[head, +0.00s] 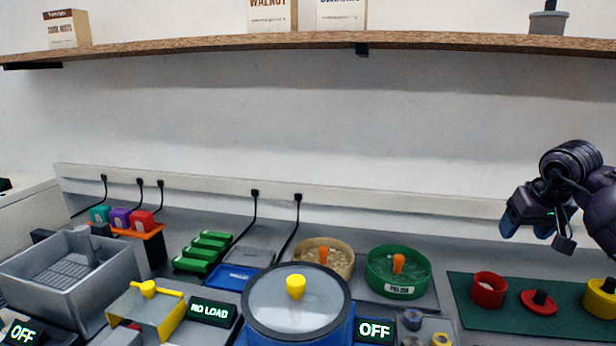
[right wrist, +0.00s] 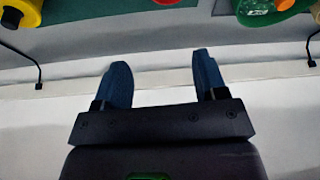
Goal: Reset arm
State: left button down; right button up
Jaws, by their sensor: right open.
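My right gripper (head: 527,222) hangs in the air at the right of the head view, above the back of the counter and near the wall. In the right wrist view its two blue fingers (right wrist: 160,80) are spread apart with nothing between them. It touches no object. My left gripper is not in the head view.
A green mat (head: 460,308) with a red cup (head: 488,289) and a yellow cup (head: 600,298) lies below the right gripper. A green bowl (head: 398,271), a tan bowl (head: 325,258) and a blue lidded pot (head: 297,310) stand left of it. A wooden shelf (head: 200,46) runs above.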

jog(key=v, duration=0.2)
jog(key=shift+s+r, duration=0.1)
jog(key=shift+r, duration=0.2)
